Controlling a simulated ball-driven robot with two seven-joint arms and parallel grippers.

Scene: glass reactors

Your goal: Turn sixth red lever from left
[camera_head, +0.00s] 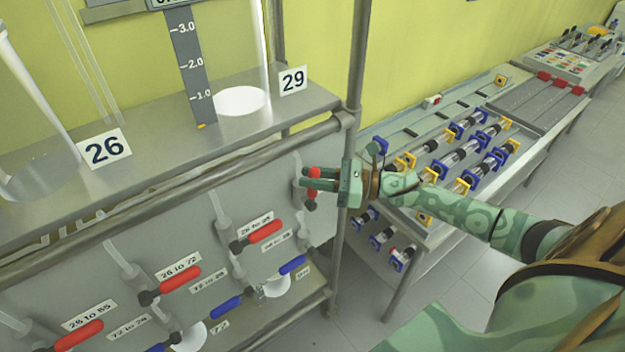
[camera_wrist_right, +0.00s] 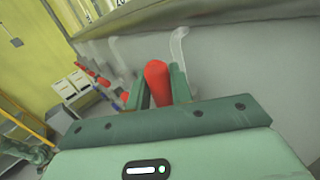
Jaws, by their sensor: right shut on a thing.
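The red lever (camera_head: 313,201) at the right end of the reactor panel stands close to upright, unlike the other red levers. My right gripper (camera_head: 308,180) is shut on it, with the fingers reaching in from the right. In the right wrist view the red lever (camera_wrist_right: 157,84) sits between the two green fingers (camera_wrist_right: 158,92). Further left in the head view are more red levers, labelled "26 to 29" (camera_head: 265,231), "26 to 72" (camera_head: 180,279) and "26 to 85" (camera_head: 78,335); these lie slanted. My left gripper is not in view.
Blue levers (camera_head: 292,264) sit on a lower row of the panel (camera_head: 285,205). A metal frame post (camera_head: 352,80) stands right beside my right gripper. A bench (camera_head: 415,130) with clamped tubes stands behind my right forearm.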

